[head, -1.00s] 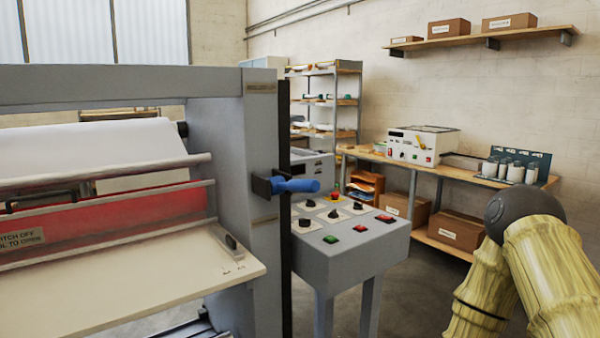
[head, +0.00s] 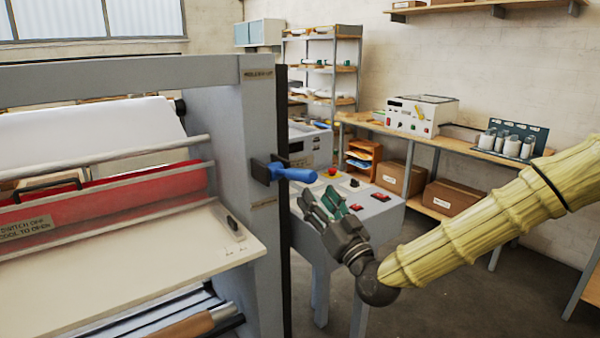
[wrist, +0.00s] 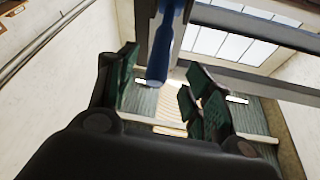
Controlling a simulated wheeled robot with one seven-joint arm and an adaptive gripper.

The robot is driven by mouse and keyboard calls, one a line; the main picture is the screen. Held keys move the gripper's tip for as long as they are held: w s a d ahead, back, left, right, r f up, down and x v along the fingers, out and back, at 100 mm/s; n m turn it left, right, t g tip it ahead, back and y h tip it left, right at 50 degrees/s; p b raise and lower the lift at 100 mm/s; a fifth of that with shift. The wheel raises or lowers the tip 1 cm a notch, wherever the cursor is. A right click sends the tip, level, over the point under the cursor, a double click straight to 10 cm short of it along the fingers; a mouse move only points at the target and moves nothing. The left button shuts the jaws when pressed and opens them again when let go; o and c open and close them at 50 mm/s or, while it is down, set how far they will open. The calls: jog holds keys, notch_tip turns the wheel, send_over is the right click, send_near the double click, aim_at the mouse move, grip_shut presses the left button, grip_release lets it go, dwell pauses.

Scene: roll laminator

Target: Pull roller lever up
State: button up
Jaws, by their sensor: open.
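The roller lever (head: 293,174) has a blue handle and sticks out to the right from a dark mount on the laminator's grey side post (head: 262,225). My gripper (head: 322,205) is open and empty, below and slightly right of the lever, with its fingers pointing up and left. In the wrist view the blue lever (wrist: 160,52) hangs into the upper middle, ahead of the space between the green-padded fingers of my gripper (wrist: 160,85). The fingers do not appear to touch the lever.
A grey control console (head: 385,215) with knobs and buttons stands behind my gripper, partly hidden by it. The laminator's feed table (head: 130,255) lies to the left. A workbench (head: 465,145) with a white machine (head: 420,115) runs along the back wall. Open floor shows at lower right.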

aim_at(300, 174)
jog(key=p+x, duration=0.3)
jog(key=x, duration=0.6)
jog(key=shift+a, duration=0.1)
grip_shut()
jog(key=shift+a, duration=0.15)
jog(key=shift+r, duration=0.1)
